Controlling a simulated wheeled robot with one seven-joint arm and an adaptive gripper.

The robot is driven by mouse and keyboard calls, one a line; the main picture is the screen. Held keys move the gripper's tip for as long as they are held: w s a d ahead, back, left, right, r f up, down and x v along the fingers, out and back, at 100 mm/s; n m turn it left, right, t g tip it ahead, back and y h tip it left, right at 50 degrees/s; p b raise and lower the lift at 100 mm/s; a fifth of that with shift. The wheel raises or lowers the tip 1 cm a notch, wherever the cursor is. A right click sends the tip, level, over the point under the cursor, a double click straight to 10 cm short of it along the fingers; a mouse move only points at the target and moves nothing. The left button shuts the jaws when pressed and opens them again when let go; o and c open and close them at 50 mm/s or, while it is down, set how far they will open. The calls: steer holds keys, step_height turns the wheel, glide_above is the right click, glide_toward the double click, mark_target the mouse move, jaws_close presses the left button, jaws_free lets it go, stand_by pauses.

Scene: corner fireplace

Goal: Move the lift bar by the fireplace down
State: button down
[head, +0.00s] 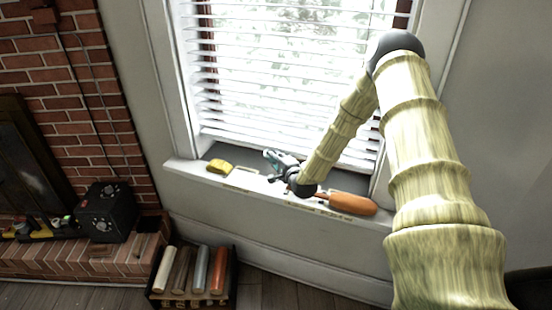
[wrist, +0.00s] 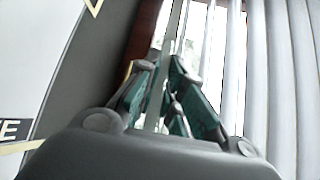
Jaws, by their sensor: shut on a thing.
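The lift bar is the pale bottom rail (head: 232,141) of the white slatted blind (head: 285,75), low in the window just above the sill. In the wrist view a thin, pale strip (wrist: 174,40), which looks like this bar, runs between my green fingers. My forearm hides the right part of the bar.
The white sill (head: 225,180) carries a yellow object (head: 219,166) at left and an orange-brown object (head: 347,203) at right, close to my wrist. A dark crate of rolls (head: 190,275) stands on the floor below. The brick fireplace (head: 75,90) with a black box (head: 105,210) is at left.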

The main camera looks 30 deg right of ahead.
steer(key=c, duration=1.5)
jaws_free()
steer(key=shift+d, duration=0.1)
steer(key=v, duration=1.2)
steer(key=shift+f, duration=0.1)
